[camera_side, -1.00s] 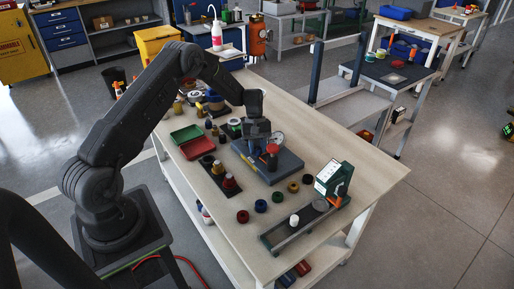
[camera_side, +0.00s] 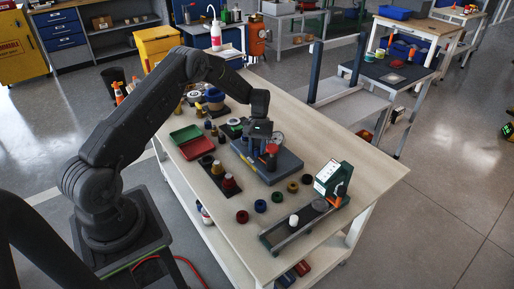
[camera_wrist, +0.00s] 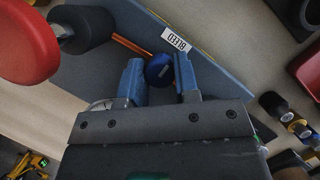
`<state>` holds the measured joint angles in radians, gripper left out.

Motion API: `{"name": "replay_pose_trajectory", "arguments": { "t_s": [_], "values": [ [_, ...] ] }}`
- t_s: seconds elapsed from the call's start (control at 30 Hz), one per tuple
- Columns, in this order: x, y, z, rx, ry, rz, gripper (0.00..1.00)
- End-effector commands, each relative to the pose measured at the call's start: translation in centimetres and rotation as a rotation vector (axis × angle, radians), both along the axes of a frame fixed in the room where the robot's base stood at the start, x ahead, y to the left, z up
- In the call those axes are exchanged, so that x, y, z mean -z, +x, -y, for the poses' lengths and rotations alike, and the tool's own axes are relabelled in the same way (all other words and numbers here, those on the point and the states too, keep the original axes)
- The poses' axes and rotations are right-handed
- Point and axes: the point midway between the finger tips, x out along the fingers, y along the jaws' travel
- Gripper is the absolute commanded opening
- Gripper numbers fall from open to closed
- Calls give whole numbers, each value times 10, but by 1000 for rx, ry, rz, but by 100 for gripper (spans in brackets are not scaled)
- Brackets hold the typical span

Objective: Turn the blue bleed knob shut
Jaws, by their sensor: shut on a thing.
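The blue bleed knob (camera_wrist: 160,70) sits on the grey-blue panel block (camera_side: 286,168), between the two fingers of my gripper (camera_wrist: 160,82) in the wrist view. My gripper is shut on it, one finger on each side. A white label reading BLEED (camera_wrist: 176,40) lies just beyond the knob. In the side view my gripper (camera_side: 257,143) points down at the block and hides the knob. A pale mark shows on the knob's face; how far it is turned I cannot tell.
A red knob (camera_side: 272,150) on a dark stem stands close beside my gripper; it is large in the wrist view (camera_wrist: 24,42). A round gauge (camera_side: 278,139) is behind it. Green (camera_side: 186,133) and red (camera_side: 197,148) trays and several small parts lie left.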

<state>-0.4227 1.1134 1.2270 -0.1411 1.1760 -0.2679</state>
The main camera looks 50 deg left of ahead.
Motion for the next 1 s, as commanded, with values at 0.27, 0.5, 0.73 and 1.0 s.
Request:
{"name": "replay_pose_trajectory", "arguments": {
  "t_s": [0.27, 0.5, 0.73, 1.0],
  "values": [
    [-1, 0, 0, 1, 0, 0, 39],
    [0, 0, 0, 0, 0, 0, 54],
    [0, 0, 0, -32, -1, 1, 54],
    [0, -2, -2, -398, -1, 1, 54]
  ]
}}
